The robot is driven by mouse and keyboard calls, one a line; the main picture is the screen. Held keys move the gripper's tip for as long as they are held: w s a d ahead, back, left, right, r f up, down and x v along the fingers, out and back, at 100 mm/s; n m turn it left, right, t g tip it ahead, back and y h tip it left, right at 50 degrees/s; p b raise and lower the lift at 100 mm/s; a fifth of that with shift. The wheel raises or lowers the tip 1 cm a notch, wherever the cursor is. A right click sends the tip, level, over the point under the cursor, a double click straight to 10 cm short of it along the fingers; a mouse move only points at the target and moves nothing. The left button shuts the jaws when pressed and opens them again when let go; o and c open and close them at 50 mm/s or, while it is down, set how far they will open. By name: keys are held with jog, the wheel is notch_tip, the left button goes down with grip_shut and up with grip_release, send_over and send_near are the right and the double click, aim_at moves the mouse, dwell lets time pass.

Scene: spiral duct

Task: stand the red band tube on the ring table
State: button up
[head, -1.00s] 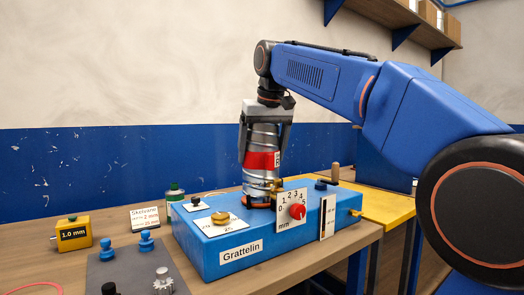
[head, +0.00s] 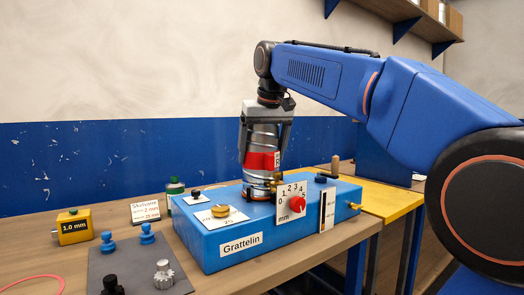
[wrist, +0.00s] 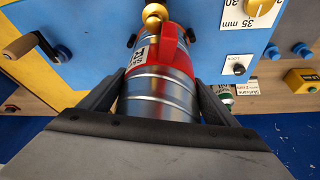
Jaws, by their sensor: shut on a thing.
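The red band tube (head: 261,162) is a silver ribbed cylinder with a red band and a white label. It is upright above the blue Grattelin machine (head: 240,257), and shows in the wrist view (wrist: 158,92) between the fingers. My gripper (head: 265,140) is shut on the tube from above, a finger on each side. The ring table is mostly hidden; a dark, orange-edged ring (head: 257,198) shows at the tube's foot. The tube's lower end is at or just above it; I cannot tell whether they touch.
A brass ball fitting (wrist: 154,14) is close beside the tube. A dial with a red knob (head: 297,203) stands in front of it on the machine. A yellow 1.0 mm block (head: 74,227) and a grey mat (head: 105,262) with small parts lie to the left.

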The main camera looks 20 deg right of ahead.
jog(key=o, duration=1.4)
jog(key=v, duration=1.7)
jog(key=shift+r, duration=0.25)
jog(key=shift+f, duration=0.1)
jog(key=shift+m, duration=0.3)
jog(key=s+d+f, duration=0.2)
jog(key=s+f, duration=0.6)
jog(key=f, duration=0.9)
jog(key=s+d+f, duration=0.2)
jog(key=s+f, duration=0.7)
jog(key=f, duration=0.9)
jog(key=s+d+f, duration=0.2)
jog(key=s+f, duration=0.6)
jog(key=f, duration=1)
jog(key=shift+s+d, duration=0.3)
jog(key=shift+s, duration=0.05)
